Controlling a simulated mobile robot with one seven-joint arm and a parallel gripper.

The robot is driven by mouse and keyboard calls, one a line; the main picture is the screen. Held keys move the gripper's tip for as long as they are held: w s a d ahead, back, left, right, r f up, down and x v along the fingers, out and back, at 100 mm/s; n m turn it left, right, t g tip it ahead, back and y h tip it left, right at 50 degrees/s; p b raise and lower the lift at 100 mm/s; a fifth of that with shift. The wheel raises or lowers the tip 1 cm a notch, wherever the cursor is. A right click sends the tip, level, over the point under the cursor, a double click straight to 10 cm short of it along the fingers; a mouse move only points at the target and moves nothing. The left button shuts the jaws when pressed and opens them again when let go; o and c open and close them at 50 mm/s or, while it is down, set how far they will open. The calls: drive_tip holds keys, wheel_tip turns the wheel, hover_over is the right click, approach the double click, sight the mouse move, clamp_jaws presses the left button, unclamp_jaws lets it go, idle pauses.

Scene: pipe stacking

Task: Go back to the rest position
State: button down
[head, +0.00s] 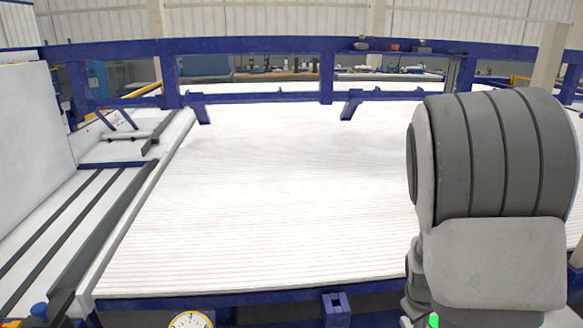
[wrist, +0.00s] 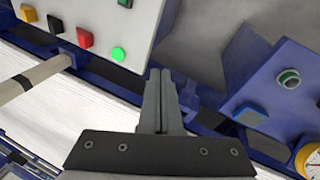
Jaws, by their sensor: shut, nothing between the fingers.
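My gripper (wrist: 160,77) shows in the wrist view with its two grey fingers pressed together and nothing between them. It hangs over a blue frame edge, with a control panel to its upper left and a blue button box to its right. In the head view my grey arm fills the right side, and the gripper itself is not visible there. The stack of white pipes (head: 270,210) lies in a wide flat bed across the middle of the head view. White pipe surface (wrist: 95,120) also shows at the left of the wrist view.
The control panel (wrist: 100,22) carries coloured buttons and a lit green one. The blue box (wrist: 275,85) stands right, near a round gauge (wrist: 312,162). A blue frame (head: 250,45) spans the back. Dark rails (head: 75,225) run along the left. The space above the pipes is clear.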

drive_tip(key=s+a+r+m+t+y, duration=0.2)
drive_tip(key=s+a+r, duration=0.5)
drive_tip(key=r, duration=0.4)
drive_tip(key=s+a+r+m+t+y, duration=0.1)
drive_tip(key=s+a+r+m, duration=0.1)
drive_tip(key=s+a+r, duration=0.7)
wheel_tip(320, 180, up, 23)
drive_tip(key=p, duration=2.1)
drive_tip(key=shift+w+d+p, duration=0.2)
drive_tip(key=shift+d+p, duration=0.1)
drive_tip(key=shift+d, duration=0.15)
